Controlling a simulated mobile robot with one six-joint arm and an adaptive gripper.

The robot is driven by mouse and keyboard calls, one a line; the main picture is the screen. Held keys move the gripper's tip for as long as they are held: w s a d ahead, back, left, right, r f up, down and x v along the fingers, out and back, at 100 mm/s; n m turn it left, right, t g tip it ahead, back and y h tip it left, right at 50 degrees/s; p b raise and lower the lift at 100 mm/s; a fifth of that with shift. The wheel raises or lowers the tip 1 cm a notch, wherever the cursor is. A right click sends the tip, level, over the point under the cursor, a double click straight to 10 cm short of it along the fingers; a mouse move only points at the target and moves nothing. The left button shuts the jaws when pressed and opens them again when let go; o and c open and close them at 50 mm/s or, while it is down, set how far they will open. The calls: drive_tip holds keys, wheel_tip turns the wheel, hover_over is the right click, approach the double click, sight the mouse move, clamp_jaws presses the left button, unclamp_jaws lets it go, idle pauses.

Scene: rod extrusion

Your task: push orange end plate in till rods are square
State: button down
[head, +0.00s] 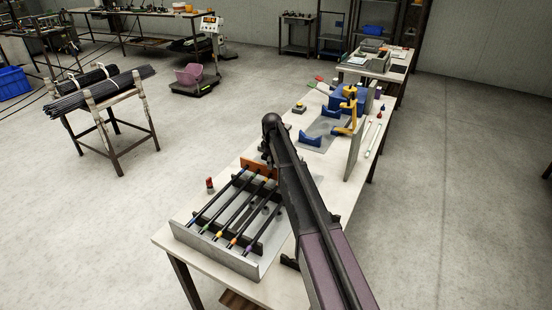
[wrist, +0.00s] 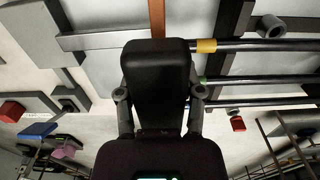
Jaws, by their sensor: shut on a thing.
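The orange end plate (head: 251,167) stands upright across the far end of the rod fixture. It also shows as a narrow orange strip in the wrist view (wrist: 157,16), partly hidden by my gripper. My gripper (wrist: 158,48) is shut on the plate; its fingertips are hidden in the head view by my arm. Several black rods (head: 229,205) with coloured bands lie side by side in the fixture, running from the plate side toward the grey front wall (head: 216,254). Rods with yellow and green bands (wrist: 251,46) show in the wrist view. Whether every rod touches the plate cannot be told.
A small red-topped item (head: 210,185) stands left of the fixture on the pale workbench (head: 172,236). Blue cradles (head: 320,137) and a yellow clamp-like tool (head: 347,115) stand farther along the bench. A rod rack (head: 103,92) stands apart on the floor at left.

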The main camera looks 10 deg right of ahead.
drive_tip(key=shift+s+a, duration=0.1)
drive_tip(key=shift+s, duration=0.05)
drive_tip(key=c, duration=0.5)
unclamp_jaws()
drive_tip(key=shift+r, duration=0.1)
